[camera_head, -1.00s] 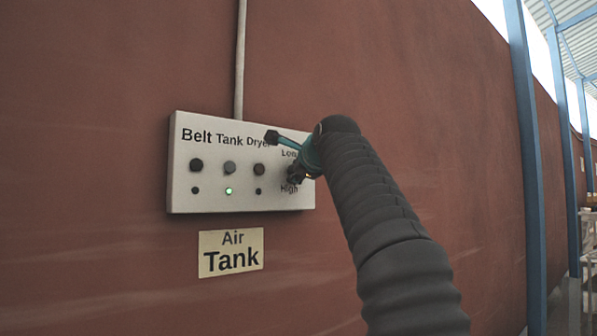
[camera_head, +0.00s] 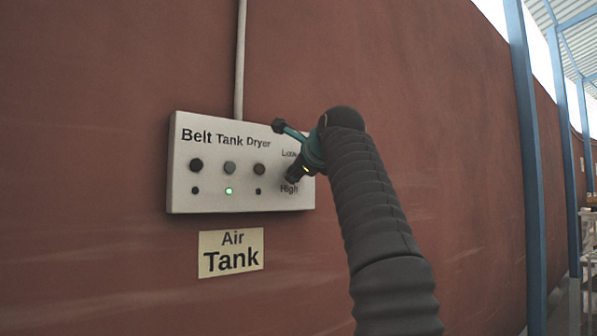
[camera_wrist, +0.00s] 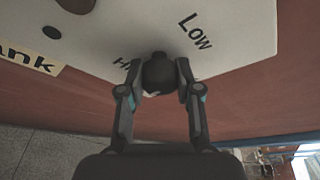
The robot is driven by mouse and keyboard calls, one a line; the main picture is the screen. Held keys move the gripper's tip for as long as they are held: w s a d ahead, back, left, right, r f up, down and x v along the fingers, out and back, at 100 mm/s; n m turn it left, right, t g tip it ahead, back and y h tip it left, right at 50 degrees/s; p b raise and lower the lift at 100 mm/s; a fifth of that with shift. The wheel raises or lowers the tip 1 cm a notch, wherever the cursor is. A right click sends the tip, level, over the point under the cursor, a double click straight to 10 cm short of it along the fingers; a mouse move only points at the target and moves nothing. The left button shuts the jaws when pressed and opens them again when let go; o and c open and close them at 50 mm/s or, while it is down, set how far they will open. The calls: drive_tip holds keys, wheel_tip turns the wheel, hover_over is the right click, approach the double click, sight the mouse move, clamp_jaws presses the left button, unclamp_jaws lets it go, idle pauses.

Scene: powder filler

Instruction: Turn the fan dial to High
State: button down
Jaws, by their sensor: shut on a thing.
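The fan dial (camera_wrist: 159,75) is a dark round knob on the white control panel (camera_head: 215,204), between the labels Low and High. My gripper (camera_wrist: 158,85) has its two fingers closed on either side of the dial in the wrist view. In the head view my gripper (camera_head: 294,176) meets the right end of the panel, and the dial is mostly hidden behind it. The Low label (camera_wrist: 195,31) is clear in the wrist view, while High (camera_wrist: 123,62) is partly covered by a finger. The dial's pointer setting cannot be made out.
The panel has three dark buttons, the middle one (camera_head: 229,168) above a lit green lamp (camera_head: 228,191). An Air Tank sign (camera_head: 231,252) is below. A conduit (camera_head: 240,60) runs up the red wall (camera_head: 420,60). A blue post (camera_head: 528,170) stands to the right.

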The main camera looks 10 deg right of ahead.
drive_tip(key=shift+f, duration=0.2)
idle(0.5)
drive_tip(key=c, duration=0.8)
unclamp_jaws()
drive_tip(key=shift+r, duration=0.1)
drive_tip(key=shift+s+r, duration=0.1)
drive_tip(key=shift+s, duration=0.05)
drive_tip(key=v, duration=1.1)
drive_tip(key=shift+s+d, duration=0.1)
drive_tip(key=shift+s, duration=0.25)
